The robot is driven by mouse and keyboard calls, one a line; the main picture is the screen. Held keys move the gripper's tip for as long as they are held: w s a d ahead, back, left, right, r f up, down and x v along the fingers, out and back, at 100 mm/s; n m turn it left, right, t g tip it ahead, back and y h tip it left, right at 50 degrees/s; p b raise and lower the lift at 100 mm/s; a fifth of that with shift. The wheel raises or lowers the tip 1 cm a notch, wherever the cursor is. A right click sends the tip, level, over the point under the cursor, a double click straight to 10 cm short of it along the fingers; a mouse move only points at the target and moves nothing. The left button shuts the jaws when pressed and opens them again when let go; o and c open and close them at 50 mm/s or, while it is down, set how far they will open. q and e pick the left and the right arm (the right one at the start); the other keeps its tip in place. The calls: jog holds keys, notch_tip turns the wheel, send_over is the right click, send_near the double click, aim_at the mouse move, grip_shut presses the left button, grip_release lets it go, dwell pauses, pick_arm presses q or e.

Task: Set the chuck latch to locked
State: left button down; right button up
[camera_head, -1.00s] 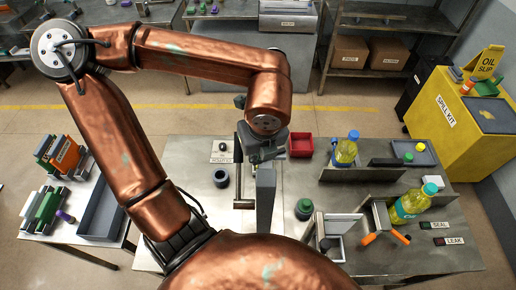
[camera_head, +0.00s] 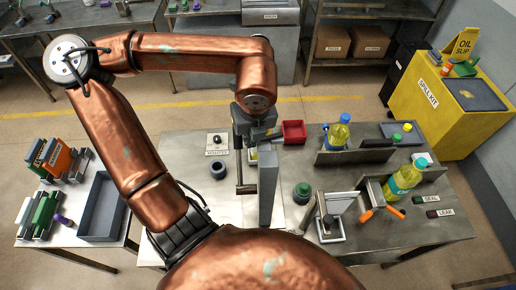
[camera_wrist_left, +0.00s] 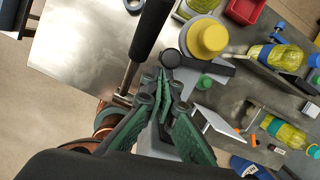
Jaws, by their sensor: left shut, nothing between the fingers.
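My left gripper (camera_wrist_left: 168,78) has green fingers closed together with nothing between them. Its tips are close to a dark round knob (camera_wrist_left: 171,58) on a dark bar (camera_wrist_left: 208,67) in the left wrist view; I cannot tell whether they touch. This knob and bar may be the chuck latch; no locked mark is readable. Beside it, a black-gripped lever (camera_wrist_left: 152,28) on a metal rod stands at the left, and a yellow round cap (camera_wrist_left: 208,38) lies at the right. In the head view my left gripper (camera_head: 258,137) is above a grey post (camera_head: 268,188), partly hiding the fixture. My right gripper is not seen.
A red bin (camera_head: 293,131) stands behind the fixture. Bottles with yellow liquid (camera_head: 339,133) (camera_head: 402,182), a green-capped jar (camera_head: 302,192) and a clamp with orange handles (camera_head: 367,215) are to the right. A dark ring (camera_head: 218,170) lies left. A grey tray (camera_head: 103,208) is on the side table.

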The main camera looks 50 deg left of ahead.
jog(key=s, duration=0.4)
pick_arm(q)
jog(key=shift+w+a+m+b, duration=0.25)
jog(key=shift+a+m+b, duration=0.05)
jog(key=shift+a, duration=0.2)
jog(key=shift+w+a+m+b, duration=0.25)
jog(key=shift+a+m+b, duration=0.05)
jog(key=shift+a, duration=0.2)
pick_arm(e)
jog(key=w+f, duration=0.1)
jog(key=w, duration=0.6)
pick_arm(q)
jog(key=shift+r+p, duration=0.3)
jog(key=shift+r, duration=0.15)
jog(key=p+v, duration=0.3)
jog(key=v, duration=0.6)
jog(key=shift+s, duration=0.15)
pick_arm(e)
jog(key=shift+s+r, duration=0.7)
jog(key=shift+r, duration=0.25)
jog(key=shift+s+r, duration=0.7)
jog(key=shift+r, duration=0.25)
